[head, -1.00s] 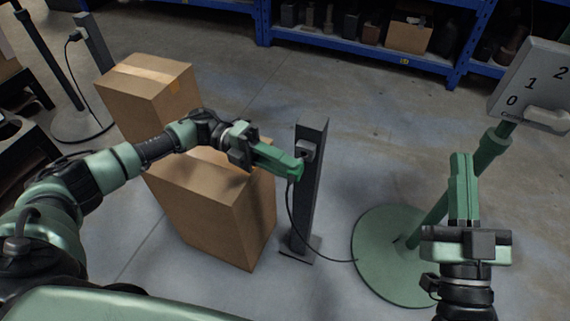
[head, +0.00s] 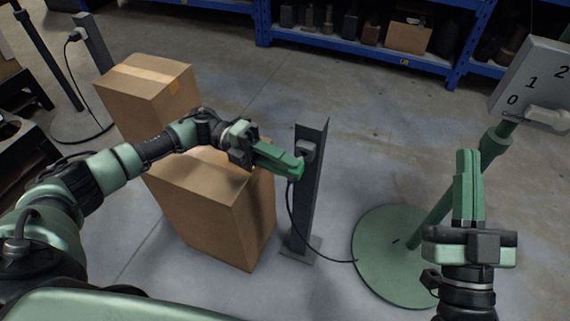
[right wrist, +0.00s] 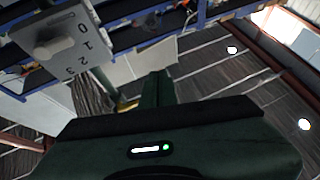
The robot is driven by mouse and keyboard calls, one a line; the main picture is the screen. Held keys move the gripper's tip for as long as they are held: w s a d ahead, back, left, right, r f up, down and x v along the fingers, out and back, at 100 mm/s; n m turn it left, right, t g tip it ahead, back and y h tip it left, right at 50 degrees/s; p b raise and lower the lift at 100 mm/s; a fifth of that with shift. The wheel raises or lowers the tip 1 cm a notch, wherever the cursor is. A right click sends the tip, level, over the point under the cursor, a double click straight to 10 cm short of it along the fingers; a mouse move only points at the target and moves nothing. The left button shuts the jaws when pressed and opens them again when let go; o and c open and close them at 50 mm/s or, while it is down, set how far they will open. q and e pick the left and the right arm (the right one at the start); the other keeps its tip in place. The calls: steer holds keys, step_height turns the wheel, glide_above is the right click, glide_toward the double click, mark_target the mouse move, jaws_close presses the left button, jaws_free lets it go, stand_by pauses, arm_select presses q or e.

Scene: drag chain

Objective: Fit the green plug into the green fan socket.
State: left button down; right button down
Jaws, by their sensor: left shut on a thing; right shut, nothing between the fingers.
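My left gripper (head: 298,171) is shut on the green plug (head: 294,176), which is mostly hidden by the fingers. It is at the front of a dark upright post (head: 308,195), just below the grey socket box (head: 306,150) near the post's top. I cannot tell whether the plug touches or enters the socket. A black cable (head: 292,225) hangs from the fingertips and runs to the round green fan base (head: 375,250). My right gripper (head: 468,155) is shut and empty, pointing up beside the green fan pole (head: 432,220). Its fingers also show in the right wrist view (right wrist: 158,80).
Cardboard boxes (head: 205,210) stand left of the post, under my left arm. A grey panel (head: 535,85) with numbers and a knob (head: 548,118) is at the upper right. Blue shelving (head: 355,45) stands at the back. The floor between post and shelving is clear.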

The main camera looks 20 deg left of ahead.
arm_select(q)
steer(key=shift+w+b, duration=0.3)
steer(key=shift+w, duration=0.05)
arm_select(e)
steer(key=shift+s+r+t+y, duration=0.15)
steer(key=shift+s+r+t, duration=0.3)
steer(key=shift+r, duration=0.2)
steer(key=shift+s+r+t+y, duration=0.15)
steer(key=shift+s+r+t, duration=0.25)
steer(key=shift+r, duration=0.2)
arm_select(q)
steer(key=shift+w, duration=0.2)
arm_select(e)
steer(key=shift+s+d+r+t+y, duration=0.1)
steer(key=shift+s+r+t+y, duration=0.25)
steer(key=shift+s+r, duration=0.15)
arm_select(q)
steer(key=shift+w+b, duration=0.15)
steer(key=shift+b, duration=0.2)
arm_select(e)
steer(key=shift+s+r+t, duration=0.4)
steer(key=shift+s, duration=0.15)
